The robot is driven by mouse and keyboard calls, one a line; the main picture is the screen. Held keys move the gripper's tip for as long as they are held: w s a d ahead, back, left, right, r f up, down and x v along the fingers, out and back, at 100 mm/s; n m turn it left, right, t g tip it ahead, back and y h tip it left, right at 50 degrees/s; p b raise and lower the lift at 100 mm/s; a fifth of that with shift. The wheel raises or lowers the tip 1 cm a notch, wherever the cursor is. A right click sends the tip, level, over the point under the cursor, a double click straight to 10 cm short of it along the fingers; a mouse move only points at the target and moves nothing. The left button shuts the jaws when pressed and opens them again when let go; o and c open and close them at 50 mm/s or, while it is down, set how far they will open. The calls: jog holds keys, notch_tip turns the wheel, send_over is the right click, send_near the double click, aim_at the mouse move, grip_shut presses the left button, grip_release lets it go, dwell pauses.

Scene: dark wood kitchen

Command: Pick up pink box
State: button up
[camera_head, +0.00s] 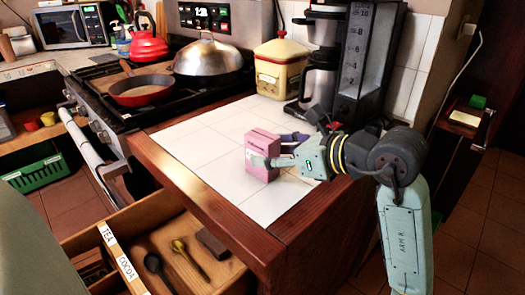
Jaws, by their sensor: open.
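The pink box (258,151) stands upright on the white tiled counter (209,147), near its front right part. My gripper (272,149) reaches in from the right at the box. Its fingers are open; one crosses the lower front face of the box and the other lies behind it on the far side. The box appears to be between the fingers. I cannot tell whether either finger touches it.
A coffee machine (371,62) and a yellow canister (282,68) stand behind on the counter. The stove with a red pan (141,90) is to the left. An open drawer (160,245) with utensils juts out below the counter edge.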

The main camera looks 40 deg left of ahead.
aim_at(262, 151)
jog(key=x, duration=0.3)
jog(key=shift+a, duration=0.2)
jog(key=c, duration=1.3)
jog(key=shift+r, duration=0.2)
